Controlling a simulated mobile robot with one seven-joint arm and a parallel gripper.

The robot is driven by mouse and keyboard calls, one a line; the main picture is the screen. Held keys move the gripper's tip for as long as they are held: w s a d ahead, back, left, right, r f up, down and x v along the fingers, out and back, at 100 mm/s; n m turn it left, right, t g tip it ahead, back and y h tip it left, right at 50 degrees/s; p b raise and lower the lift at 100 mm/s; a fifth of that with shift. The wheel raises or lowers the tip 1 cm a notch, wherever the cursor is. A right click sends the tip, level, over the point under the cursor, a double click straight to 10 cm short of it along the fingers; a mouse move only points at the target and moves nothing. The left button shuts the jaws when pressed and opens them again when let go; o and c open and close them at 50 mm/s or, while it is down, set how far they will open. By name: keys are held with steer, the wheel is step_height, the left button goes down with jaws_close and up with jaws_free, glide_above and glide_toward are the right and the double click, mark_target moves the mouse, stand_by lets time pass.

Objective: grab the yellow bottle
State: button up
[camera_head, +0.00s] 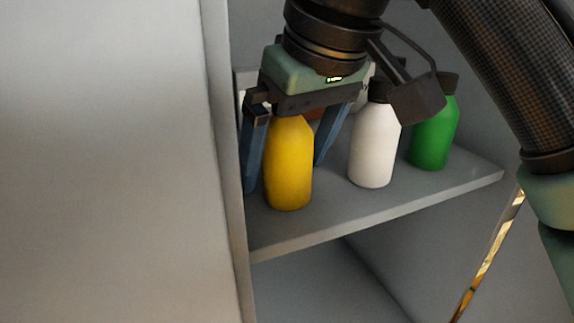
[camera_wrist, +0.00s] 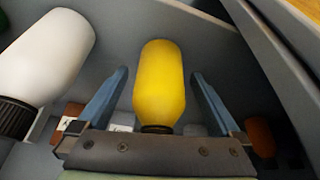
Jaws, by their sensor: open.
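The yellow bottle (camera_head: 289,170) stands upright on a grey shelf (camera_head: 345,215), near its left end. My gripper (camera_head: 285,175) is above and around it, pointing down, with one blue finger on each side of the bottle. The gripper is open. In the wrist view the yellow bottle (camera_wrist: 160,80) lies between the two fingers of my gripper (camera_wrist: 160,75), with a visible gap on each side. The top of the bottle is hidden behind the gripper body in the head view.
A white bottle (camera_head: 374,148) stands just right of my gripper, and a green bottle (camera_head: 434,135) stands farther right. The cabinet's side panel (camera_head: 222,150) is close by the left finger. An orange-brown object (camera_wrist: 261,136) shows partly in the wrist view.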

jaws_close()
stand_by(0.4)
steer(key=shift+r, duration=0.15)
